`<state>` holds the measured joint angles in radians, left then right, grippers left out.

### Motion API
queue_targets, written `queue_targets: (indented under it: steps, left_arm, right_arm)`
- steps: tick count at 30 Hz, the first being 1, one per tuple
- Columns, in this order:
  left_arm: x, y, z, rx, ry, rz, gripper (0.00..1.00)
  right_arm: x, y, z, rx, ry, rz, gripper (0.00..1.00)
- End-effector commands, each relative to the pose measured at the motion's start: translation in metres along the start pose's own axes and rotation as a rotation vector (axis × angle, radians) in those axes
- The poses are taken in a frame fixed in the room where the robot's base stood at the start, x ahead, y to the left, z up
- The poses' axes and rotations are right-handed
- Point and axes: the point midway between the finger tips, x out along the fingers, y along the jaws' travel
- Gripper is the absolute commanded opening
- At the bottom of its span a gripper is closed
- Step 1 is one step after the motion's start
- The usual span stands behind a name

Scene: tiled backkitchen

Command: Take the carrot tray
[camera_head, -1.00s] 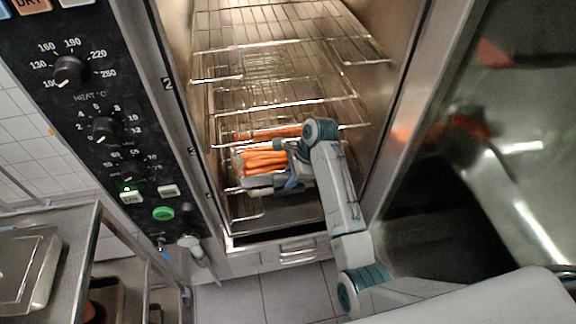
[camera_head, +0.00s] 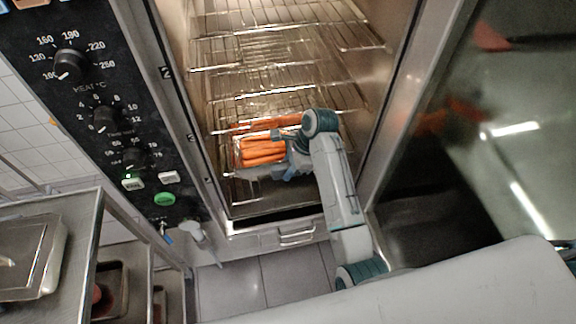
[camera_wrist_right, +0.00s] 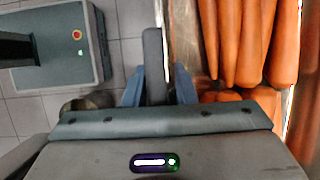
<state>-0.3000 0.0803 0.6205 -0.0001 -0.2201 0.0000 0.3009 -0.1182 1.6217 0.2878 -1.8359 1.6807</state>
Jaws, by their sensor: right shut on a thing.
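The carrot tray (camera_head: 252,172) is inside the open oven, low among the wire racks, filled with orange carrots (camera_head: 263,152). My right gripper (camera_head: 284,168) reaches in from the right and is at the tray's front right part. In the right wrist view, the gripper (camera_wrist_right: 157,90) has its two blue fingers closed on a grey upright bar that looks like part of the tray. The carrots (camera_wrist_right: 240,45) lie right of the fingers there. The gripper and forearm hide the tray's right end in the head view. My left gripper is not in view.
Wire racks (camera_head: 270,55) stand above the tray. The oven's control panel (camera_head: 100,100) is at the left and its open door (camera_head: 500,150) at the right. A metal trolley with trays (camera_head: 72,215) stands at the lower left. Tiled floor (camera_head: 262,290) shows in front.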

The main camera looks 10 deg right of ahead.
Motion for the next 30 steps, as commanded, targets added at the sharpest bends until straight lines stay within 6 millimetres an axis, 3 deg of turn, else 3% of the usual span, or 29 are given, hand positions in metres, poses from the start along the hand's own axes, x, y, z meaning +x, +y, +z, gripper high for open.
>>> queue_targets:
  steps: [30]
  left_arm:
    - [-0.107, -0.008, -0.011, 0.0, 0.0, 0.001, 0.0]
  right_arm:
    - [-0.012, 0.106, 0.005, 0.0, -0.001, 0.0, 0.0]
